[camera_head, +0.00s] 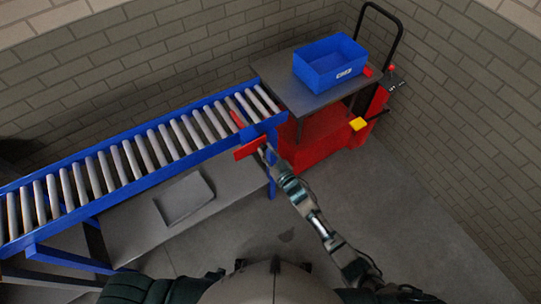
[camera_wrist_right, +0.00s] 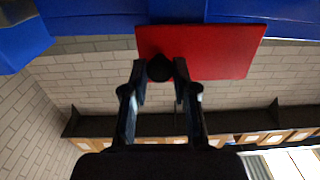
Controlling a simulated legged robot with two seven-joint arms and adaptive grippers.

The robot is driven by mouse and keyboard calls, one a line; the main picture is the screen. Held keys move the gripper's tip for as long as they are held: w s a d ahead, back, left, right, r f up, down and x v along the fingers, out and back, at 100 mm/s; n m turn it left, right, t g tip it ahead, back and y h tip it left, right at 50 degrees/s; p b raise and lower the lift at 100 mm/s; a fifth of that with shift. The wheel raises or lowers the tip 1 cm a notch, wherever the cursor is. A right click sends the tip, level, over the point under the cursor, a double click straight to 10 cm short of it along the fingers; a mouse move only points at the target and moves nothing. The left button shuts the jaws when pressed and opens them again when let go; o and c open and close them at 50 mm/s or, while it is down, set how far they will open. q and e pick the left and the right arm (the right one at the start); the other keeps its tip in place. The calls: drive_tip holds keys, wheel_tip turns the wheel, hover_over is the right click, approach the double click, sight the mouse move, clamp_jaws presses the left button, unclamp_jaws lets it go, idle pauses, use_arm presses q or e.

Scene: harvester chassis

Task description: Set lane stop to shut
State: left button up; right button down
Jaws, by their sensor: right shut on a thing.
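The lane stop shows as a red plate (camera_head: 248,148) at the near side of the roller conveyor, close to its right end. In the right wrist view the red plate (camera_wrist_right: 215,48) fills the top middle, under a blue rail. My right gripper (camera_head: 264,146) is at the right part of the plate in the head view. In the right wrist view its fingers (camera_wrist_right: 160,72) are closed around a dark round knob at the plate's lower edge. The knob is partly hidden by the fingers. My left gripper is not in view.
The blue-framed roller conveyor (camera_head: 125,160) runs from left to upper right. A thin red strip (camera_head: 237,118) lies among its rollers. A red cart with a grey top (camera_head: 283,92) stands at its right end, carrying a blue bin (camera_head: 330,62). A grey shelf (camera_head: 130,232) lies below the conveyor. Floor at right is clear.

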drive_tip(key=c, duration=1.1)
unclamp_jaws()
drive_tip(key=shift+w+r, duration=0.15)
drive_tip(key=shift+w, duration=0.1)
drive_tip(key=shift+o, duration=0.8)
drive_tip(key=shift+w+a+f, duration=0.1)
drive_tip(key=shift+a+f, duration=0.1)
drive_tip(key=shift+a, duration=0.15)
drive_tip(key=v, duration=1.1)
drive_tip(key=shift+s+d, duration=0.2)
drive_tip(key=shift+s, duration=0.15)
drive_tip(key=shift+d, duration=0.1)
drive_tip(key=shift+f, duration=0.1)
